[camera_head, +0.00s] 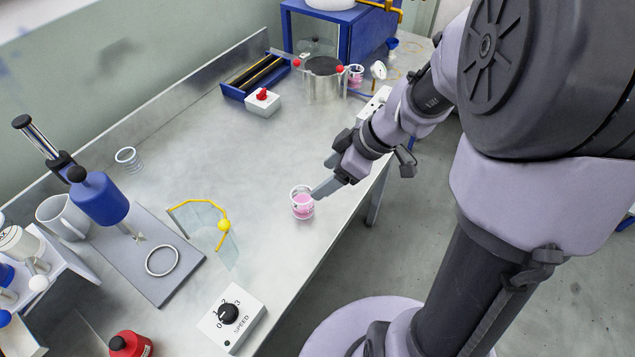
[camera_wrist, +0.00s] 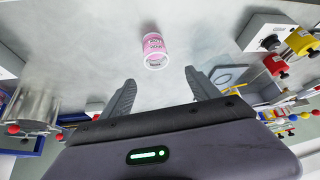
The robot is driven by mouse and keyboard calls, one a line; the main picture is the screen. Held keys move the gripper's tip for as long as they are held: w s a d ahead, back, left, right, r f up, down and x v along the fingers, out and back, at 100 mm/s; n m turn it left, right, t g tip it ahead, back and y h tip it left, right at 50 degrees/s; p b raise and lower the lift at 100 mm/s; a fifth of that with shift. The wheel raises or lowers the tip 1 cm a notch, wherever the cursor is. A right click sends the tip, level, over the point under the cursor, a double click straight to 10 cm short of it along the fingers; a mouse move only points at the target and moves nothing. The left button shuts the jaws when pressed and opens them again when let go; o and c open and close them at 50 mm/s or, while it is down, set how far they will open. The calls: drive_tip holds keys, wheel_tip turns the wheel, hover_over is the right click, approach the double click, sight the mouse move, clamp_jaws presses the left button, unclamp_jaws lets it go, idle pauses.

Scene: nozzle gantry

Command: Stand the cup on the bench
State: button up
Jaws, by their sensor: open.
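The cup (camera_head: 302,204) is small and clear with pink in it. It looks upright on the bench (camera_head: 270,165), close to the bench's front edge. In the wrist view the cup (camera_wrist: 154,46) shows pink lettering and lies just beyond the fingertips, roughly midway across the gap. My gripper (camera_head: 317,191) comes in from the right, low beside the cup, and its fingertips overlap the cup's right edge in the head view. In the wrist view my gripper (camera_wrist: 160,78) is open, with nothing between its fingers.
A yellow-topped clear shield (camera_head: 210,230) stands left of the cup. Further left is a stand with a blue head (camera_head: 100,198). A speed control box (camera_head: 232,318) sits at the near edge. A metal pot (camera_head: 323,82) stands at the back. The bench between is clear.

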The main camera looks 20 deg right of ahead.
drive_tip(key=s+a+r+m+t+h, duration=0.1)
drive_tip(key=s+a+r+m, duration=0.3)
drive_tip(key=s+r+m, duration=0.2)
drive_tip(key=s+a+r+m+t+h, duration=0.1)
drive_tip(key=s+a+r+m+h, duration=0.1)
drive_tip(key=s+a+r+m, duration=0.2)
drive_tip(key=s+r+m, duration=0.2)
drive_tip(key=s+m, duration=0.2)
drive_tip(key=shift+s+a, duration=0.25)
drive_tip(key=shift+s, duration=0.1)
